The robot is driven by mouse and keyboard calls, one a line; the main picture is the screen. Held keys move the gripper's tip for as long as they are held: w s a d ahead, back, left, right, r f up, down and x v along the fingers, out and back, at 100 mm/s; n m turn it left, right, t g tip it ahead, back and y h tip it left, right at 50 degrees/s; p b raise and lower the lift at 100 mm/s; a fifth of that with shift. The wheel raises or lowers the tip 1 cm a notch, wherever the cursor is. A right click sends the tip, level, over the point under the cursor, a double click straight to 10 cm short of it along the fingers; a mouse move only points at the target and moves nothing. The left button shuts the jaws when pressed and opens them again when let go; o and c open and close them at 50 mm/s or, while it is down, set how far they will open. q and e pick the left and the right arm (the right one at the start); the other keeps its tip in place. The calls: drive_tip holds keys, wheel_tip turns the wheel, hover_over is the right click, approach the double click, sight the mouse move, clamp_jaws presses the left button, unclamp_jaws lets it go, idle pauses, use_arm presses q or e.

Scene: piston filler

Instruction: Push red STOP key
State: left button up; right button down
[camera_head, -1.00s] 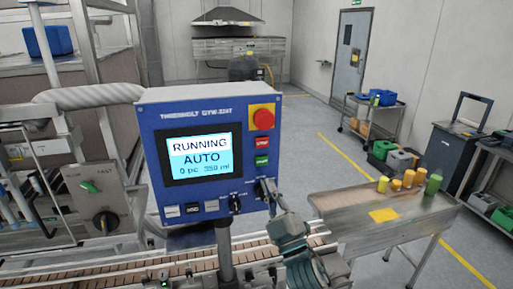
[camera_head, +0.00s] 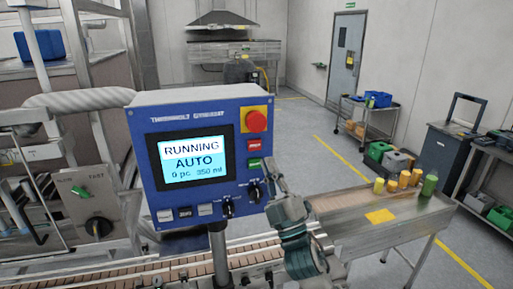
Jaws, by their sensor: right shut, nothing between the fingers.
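The blue control panel (camera_head: 190,105) stands in the middle, and its screen (camera_head: 194,160) reads RUNNING, AUTO, 0 pc, 350 ml. My left gripper is out of view.
Black knobs (camera_head: 227,207) and several small keys line the panel's bottom. A conveyor (camera_head: 170,275) runs below the panel. A steel table (camera_head: 365,225) at right holds yellow and green bottles. A grey box with a green selector (camera_head: 98,227) is at left.

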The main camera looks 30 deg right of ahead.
sight(255, 145)
drive_tip(key=shift+w+r, duration=0.1)
drive_tip(key=shift+w, duration=3.15)
drive_tip(key=shift+d, duration=0.8)
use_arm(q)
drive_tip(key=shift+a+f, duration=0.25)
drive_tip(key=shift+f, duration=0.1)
use_arm(e)
drive_tip(key=shift+a, duration=0.6)
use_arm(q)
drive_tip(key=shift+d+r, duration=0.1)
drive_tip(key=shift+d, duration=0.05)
use_arm(e)
drive_tip(key=shift+d, duration=0.45)
drive_tip(key=shift+w+a+r, duration=0.1)
drive_tip(key=shift+w+a, duration=0.2)
drive_tip(key=shift+a, duration=0.05)
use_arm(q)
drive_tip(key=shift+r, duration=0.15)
use_arm(e)
drive_tip(key=shift+a, duration=0.15)
